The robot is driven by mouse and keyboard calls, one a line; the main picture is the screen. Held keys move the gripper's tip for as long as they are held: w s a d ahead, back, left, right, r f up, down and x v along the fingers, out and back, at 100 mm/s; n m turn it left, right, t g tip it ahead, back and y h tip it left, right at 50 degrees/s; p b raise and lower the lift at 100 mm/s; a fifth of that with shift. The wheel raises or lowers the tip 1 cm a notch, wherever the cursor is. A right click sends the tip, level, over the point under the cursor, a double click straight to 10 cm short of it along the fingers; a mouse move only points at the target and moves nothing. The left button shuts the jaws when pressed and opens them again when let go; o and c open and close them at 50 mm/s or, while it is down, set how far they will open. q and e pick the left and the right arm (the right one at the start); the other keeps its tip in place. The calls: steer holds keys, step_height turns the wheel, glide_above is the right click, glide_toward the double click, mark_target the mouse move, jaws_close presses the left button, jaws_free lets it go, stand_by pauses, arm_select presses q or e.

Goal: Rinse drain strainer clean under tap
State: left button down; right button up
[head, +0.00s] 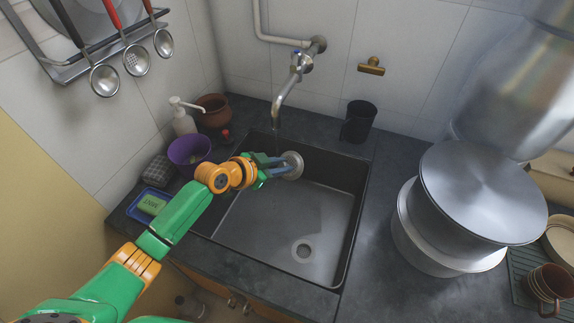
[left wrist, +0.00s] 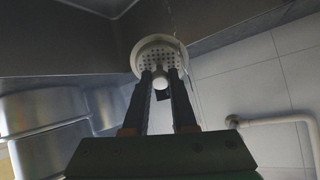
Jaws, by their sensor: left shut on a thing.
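The drain strainer (head: 292,165) is a round grey disc held over the back of the dark sink (head: 362,205), below and slightly right of the tap's spout (head: 280,108). My left gripper (head: 280,167) is shut on it. In the left wrist view the strainer (left wrist: 150,52) shows its perforated face, and the fingertips (left wrist: 161,80) close on its pale central knob. A thin, broken streak like falling water passes in front of the strainer's right side there. The head view shows only a faint trace below the spout. My right gripper is not in view.
The sink's drain hole (head: 303,250) is uncovered. A purple bowl (head: 188,150), soap dispenser (head: 184,122), brown pot (head: 213,110) and blue soap tray (head: 137,211) stand left of the sink. A black cup (head: 359,121) stands behind it.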

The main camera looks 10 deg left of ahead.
arm_select(q)
steer(key=shift+w+d, duration=0.15)
steer(key=shift+d, duration=0.2)
steer(key=s+d+p, duration=0.3)
steer(key=s+p, duration=0.4)
steer(key=shift+s, duration=0.2)
stand_by(1.1)
steer(key=s+d+r+p, duration=0.2)
steer(key=s+r+p, duration=0.2)
steer(key=p, duration=0.3)
steer(key=shift+s, duration=0.3)
